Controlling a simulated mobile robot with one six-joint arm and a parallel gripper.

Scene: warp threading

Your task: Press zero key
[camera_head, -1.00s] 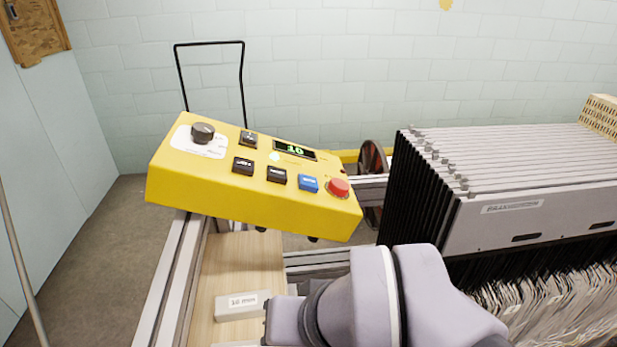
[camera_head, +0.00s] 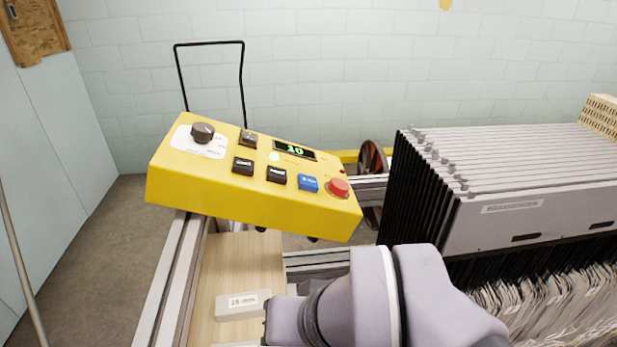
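A yellow control box (camera_head: 250,203) stands at the upper left of the picture, tilted, with its keys facing up. It carries a black knob (camera_head: 203,132) on a white dial plate, a black key at the back (camera_head: 248,138), two black keys in front (camera_head: 243,166) and (camera_head: 277,175), a blue key (camera_head: 308,184) and a red round button (camera_head: 339,188). A small display (camera_head: 294,150) reads 10 in green. The key labels are too small to read, so I cannot tell which is zero. My grey arm shows at the bottom, below the box; its gripper is not visible.
A wooden board (camera_head: 240,262) below the box holds a grey block labelled 18 mm (camera_head: 243,305). A bank of grey frames (camera_head: 540,217) with black edges stands close on the right, with hanging threads (camera_head: 560,300) below. The floor at left is clear.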

